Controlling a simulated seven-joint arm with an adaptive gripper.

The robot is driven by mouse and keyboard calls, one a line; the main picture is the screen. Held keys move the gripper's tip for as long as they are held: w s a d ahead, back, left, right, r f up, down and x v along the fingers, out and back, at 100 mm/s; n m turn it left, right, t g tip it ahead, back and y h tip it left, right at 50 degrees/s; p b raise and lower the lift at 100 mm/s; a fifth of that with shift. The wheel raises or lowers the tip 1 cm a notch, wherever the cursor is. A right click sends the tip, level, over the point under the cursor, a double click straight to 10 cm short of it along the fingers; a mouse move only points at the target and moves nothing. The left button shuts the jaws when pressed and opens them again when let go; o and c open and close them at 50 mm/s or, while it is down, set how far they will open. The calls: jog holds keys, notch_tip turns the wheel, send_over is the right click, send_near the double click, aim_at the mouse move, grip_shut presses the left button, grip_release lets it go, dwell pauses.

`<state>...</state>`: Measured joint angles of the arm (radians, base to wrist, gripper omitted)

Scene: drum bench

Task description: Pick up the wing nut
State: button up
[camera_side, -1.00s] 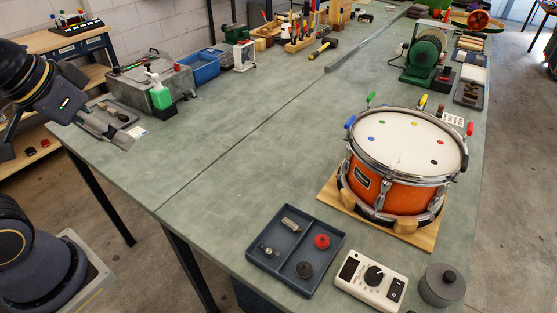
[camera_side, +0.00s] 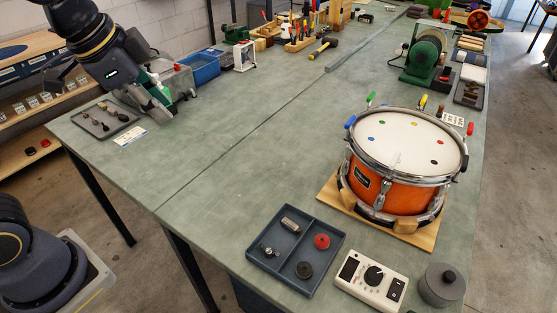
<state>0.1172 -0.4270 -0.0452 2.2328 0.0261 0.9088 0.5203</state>
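A small silvery metal piece (camera_side: 268,250), which looks like the wing nut, lies in the left part of the blue-grey divided tray (camera_side: 255,232) at the front of the bench. It is too small to make out its wings clearly. My gripper (camera_side: 163,117) hangs over the far left part of the bench, well away from the tray. Its fingers point down and to the right, and nothing shows held. From this angle I cannot tell whether they are apart.
The tray also holds a metal block (camera_side: 290,225), a red knob (camera_side: 321,241) and a black knob (camera_side: 304,269). An orange drum (camera_side: 395,190), a white control box (camera_side: 371,281) and a grey pot (camera_side: 441,287) stand right of it. The middle bench is clear.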

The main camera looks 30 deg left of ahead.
jog(key=w+d+f+m+g, duration=0.2)
jog(key=w+d+f+m, duration=0.25)
jog(key=d, duration=0.25)
jog(key=m+g, duration=0.3)
jog(key=m, duration=0.1)
send_over(265, 246)
notch_tip(265, 246, down, 10)
jog(key=f, duration=1.1)
jog(key=shift+s+d+f, duration=0.15)
jog(key=shift+s+d, duration=0.05)
jog(key=shift+d, duration=0.1)
jog(key=f, duration=0.5)
jog(key=shift+w+a+f, duration=0.15)
jog(key=shift+a+f, duration=0.2)
grip_shut()
